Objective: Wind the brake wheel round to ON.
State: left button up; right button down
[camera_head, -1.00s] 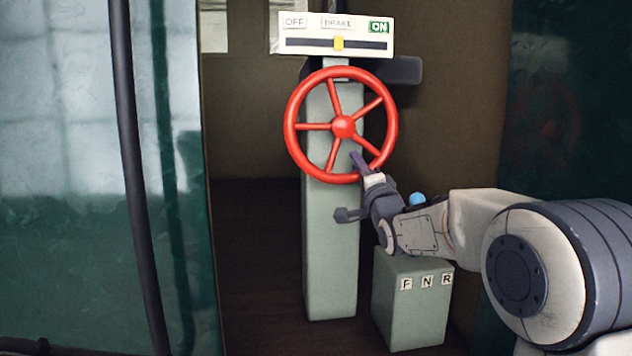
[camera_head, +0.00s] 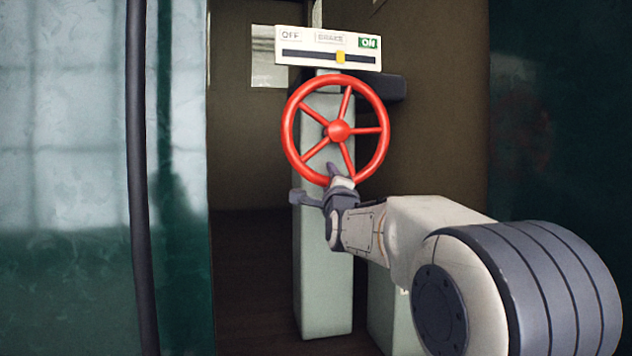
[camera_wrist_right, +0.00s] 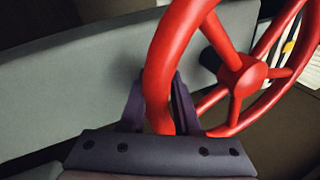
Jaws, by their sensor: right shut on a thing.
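The red brake wheel (camera_head: 337,130) with several spokes stands on a pale grey-green column (camera_head: 325,290). Above it is a white plate (camera_head: 289,37) marked OFF at the left, BRAKE in the middle and ON in green at the right. A yellow marker (camera_head: 340,57) on its dark slot sits a little right of the middle. My right gripper (camera_head: 332,175) is at the bottom of the wheel's rim. In the right wrist view its fingers (camera_wrist_right: 158,105) are either side of the red rim (camera_wrist_right: 160,80), shut on it. My left gripper is not in view.
A lower grey-green box (camera_head: 385,305) stands right of the column, largely hidden behind my right arm. A dark pole (camera_head: 137,180) and a glossy green panel (camera_head: 65,270) are at the left. Dark floor (camera_head: 250,270) lies open between panel and column.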

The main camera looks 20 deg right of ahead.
dwell(0.3)
jog(key=c, duration=0.6)
grip_release()
jog(key=shift+w, duration=0.2)
jog(key=shift+c, duration=0.2)
jog(key=shift+s, duration=0.1)
jog(key=b+v, duration=0.3)
jog(key=v, duration=0.7)
jog(key=shift+s, duration=0.25)
jog(key=shift+f, duration=0.15)
